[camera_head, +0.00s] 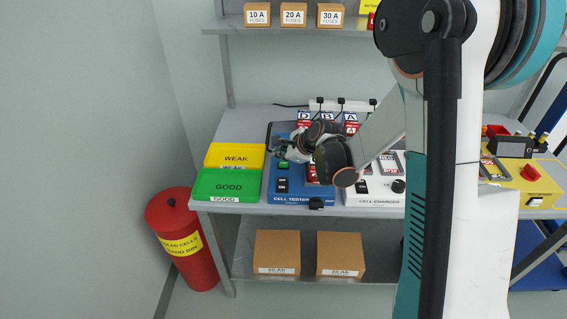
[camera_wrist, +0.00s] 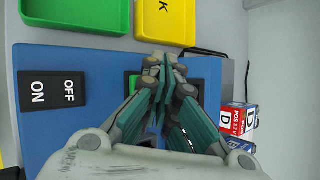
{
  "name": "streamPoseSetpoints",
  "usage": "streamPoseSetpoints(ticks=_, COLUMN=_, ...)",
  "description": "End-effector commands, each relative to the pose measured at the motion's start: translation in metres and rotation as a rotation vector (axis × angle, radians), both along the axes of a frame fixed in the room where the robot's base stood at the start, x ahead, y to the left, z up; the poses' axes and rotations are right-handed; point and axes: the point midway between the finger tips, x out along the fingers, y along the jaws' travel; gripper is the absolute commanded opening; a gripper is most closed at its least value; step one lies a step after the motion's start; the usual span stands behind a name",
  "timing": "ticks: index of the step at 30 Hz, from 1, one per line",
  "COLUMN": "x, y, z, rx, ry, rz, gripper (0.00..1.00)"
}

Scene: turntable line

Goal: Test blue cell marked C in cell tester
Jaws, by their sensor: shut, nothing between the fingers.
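The blue cell tester (camera_head: 300,197) lies on the table, with its OFF/ON switch at the front left. In the wrist view its blue top (camera_wrist: 60,130) and the black ON/OFF switch (camera_wrist: 53,91) are visible. My gripper (camera_head: 276,147) is over the rear part of the tester; its fingers (camera_wrist: 165,70) are shut and empty, above a dark-framed green area of the tester. Cells marked D (camera_head: 304,118), B (camera_head: 327,117) and A (camera_head: 350,119) stand behind the tester. I cannot make out the cell marked C; my arm hides part of the tester.
A yellow WEAK tray (camera_head: 237,148) and a green GOOD tray (camera_head: 230,175) lie left of the tester. A white cell charger (camera_head: 370,195) stands to the right. A red bin (camera_head: 185,250) is on the floor. Fuse boxes (camera_head: 294,15) sit on the shelf above.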

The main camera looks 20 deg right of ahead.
Motion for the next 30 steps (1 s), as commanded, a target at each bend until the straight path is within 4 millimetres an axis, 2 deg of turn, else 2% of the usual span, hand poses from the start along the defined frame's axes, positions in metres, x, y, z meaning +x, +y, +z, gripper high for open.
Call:
streamPoseSetpoints(ticks=5, x=0.000, y=0.000, z=0.004, rx=0.000, ry=0.000, rz=0.000, gripper=0.00)
streamPoseSetpoints(ticks=21, x=0.000, y=0.000, z=0.050, rx=0.000, ry=0.000, rz=0.000, gripper=0.00)
streamPoseSetpoints(ticks=30, x=0.000, y=0.000, z=0.050, rx=0.000, ry=0.000, rz=0.000, gripper=0.00)
